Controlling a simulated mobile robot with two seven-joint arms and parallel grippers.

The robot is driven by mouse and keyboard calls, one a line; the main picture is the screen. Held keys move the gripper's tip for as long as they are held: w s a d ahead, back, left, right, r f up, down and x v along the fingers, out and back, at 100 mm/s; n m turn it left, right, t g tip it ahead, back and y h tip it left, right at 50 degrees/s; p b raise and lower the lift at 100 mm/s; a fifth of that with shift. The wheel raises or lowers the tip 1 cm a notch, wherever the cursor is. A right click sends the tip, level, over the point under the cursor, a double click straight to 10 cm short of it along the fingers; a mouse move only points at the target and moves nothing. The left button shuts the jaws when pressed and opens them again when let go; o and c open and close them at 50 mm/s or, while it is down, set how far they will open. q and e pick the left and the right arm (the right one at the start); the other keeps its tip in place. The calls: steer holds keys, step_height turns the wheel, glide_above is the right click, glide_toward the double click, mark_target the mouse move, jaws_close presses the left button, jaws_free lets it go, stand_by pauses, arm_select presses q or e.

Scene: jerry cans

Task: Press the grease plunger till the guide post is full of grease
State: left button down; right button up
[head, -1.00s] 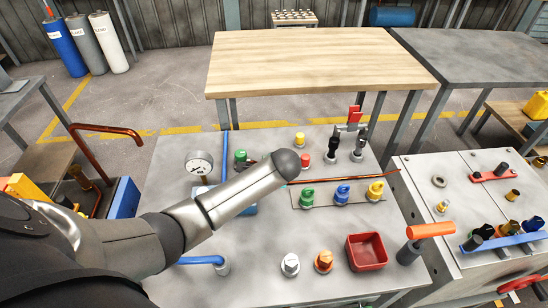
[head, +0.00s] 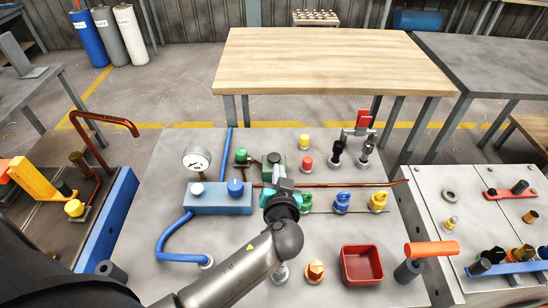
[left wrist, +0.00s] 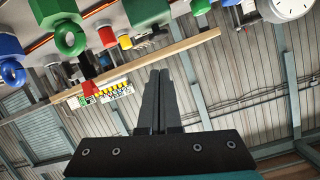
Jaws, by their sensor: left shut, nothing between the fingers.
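My left gripper (head: 281,185) is in the middle of the grey panel table, its jaws shut and empty. In the left wrist view its two dark fingers (left wrist: 160,100) lie together. In the head view it is just in front of a green block (head: 275,172) with a black top (head: 274,158); I cannot tell whether they touch. Green blocks also show at the top of the left wrist view (left wrist: 148,12). I cannot tell which part is the grease plunger or which is the guide post, and no grease is visible. My right gripper is not in view.
A pressure gauge (head: 197,158) and a blue box (head: 215,198) stand left of the gripper. Coloured valves (head: 341,202), a red tray (head: 361,264) and an orange-handled lever (head: 431,248) stand to the right. Black-handled posts (head: 338,151) stand behind. The wooden table (head: 315,60) is bare.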

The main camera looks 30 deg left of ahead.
arm_select(q)
steer(key=shift+s+d+r+n+t+y, duration=0.15)
steer(key=shift+s+r+n+t, duration=0.15)
steer(key=shift+r+n, duration=0.25)
steer(key=shift+s+d+r+n+t+y, duration=0.15)
steer(key=shift+s+r+n+t, duration=0.1)
steer(key=shift+r+n, duration=0.3)
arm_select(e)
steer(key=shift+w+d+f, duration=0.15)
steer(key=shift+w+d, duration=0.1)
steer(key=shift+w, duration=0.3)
arm_select(q)
steer(key=shift+w+a+f, duration=0.1)
steer(key=shift+a, duration=0.05)
glide_above(276, 158)
steer(key=s, duration=0.2)
steer(key=shift+w+d+f+b, duration=0.15)
steer(key=shift+d+f+b, duration=0.1)
steer(key=shift+f, duration=0.35)
steer(key=shift+w+d+f+b, duration=0.1)
steer(key=shift+d+f+b, duration=0.1)
steer(key=shift+f, duration=0.35)
steer(key=f, duration=0.3)
steer(key=shift+s+b, duration=0.2)
steer(key=shift+b, duration=0.2)
steer(key=shift+a+f, duration=0.1)
steer(key=shift+f, duration=0.4)
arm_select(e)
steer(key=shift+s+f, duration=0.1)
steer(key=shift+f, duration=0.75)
